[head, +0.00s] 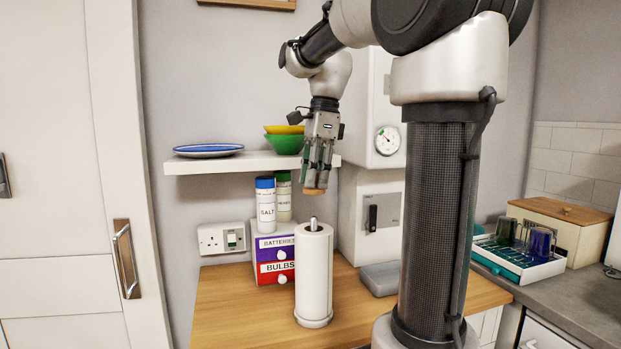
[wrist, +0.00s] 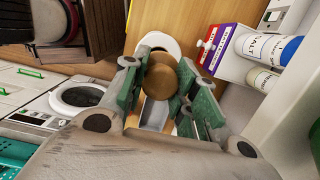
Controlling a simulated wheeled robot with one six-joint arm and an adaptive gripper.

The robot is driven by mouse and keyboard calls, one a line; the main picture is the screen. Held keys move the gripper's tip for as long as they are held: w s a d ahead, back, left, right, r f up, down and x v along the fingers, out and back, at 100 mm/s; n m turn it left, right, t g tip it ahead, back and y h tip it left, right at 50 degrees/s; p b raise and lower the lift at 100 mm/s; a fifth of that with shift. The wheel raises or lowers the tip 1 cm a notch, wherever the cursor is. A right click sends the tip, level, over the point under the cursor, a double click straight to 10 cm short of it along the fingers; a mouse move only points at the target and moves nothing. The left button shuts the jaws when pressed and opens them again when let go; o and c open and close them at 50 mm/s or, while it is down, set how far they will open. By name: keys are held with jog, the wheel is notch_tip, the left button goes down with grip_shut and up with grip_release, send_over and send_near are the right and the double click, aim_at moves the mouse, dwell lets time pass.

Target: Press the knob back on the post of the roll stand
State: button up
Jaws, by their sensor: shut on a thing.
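A roll stand with a white paper roll (head: 314,273) stands upright on the wooden counter. The tip of its post (head: 314,223) sticks out bare above the roll. My gripper (head: 317,180) points down and is shut on a round wooden knob (head: 315,190), held above the post tip with a clear gap between them. In the wrist view the brown knob (wrist: 160,82) sits between the green finger pads of my gripper (wrist: 160,90). There the knob covers the post and much of the roll, and part of the white roll (wrist: 158,43) shows behind it.
A drawer box (head: 275,258) labelled batteries and bulbs stands just behind and left of the roll, with the salt container (head: 265,205) on top. A shelf (head: 245,163) with a plate and bowls is close behind my gripper. A grey block (head: 380,279) lies right of the roll.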

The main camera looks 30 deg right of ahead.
jog(key=shift+f, duration=2.7)
jog(key=shift+f, duration=0.8)
dwell(1.2)
jog(key=o, duration=0.9)
jog(key=shift+o, duration=0.6)
jog(key=o, duration=0.5)
jog(key=shift+r, duration=3.55)
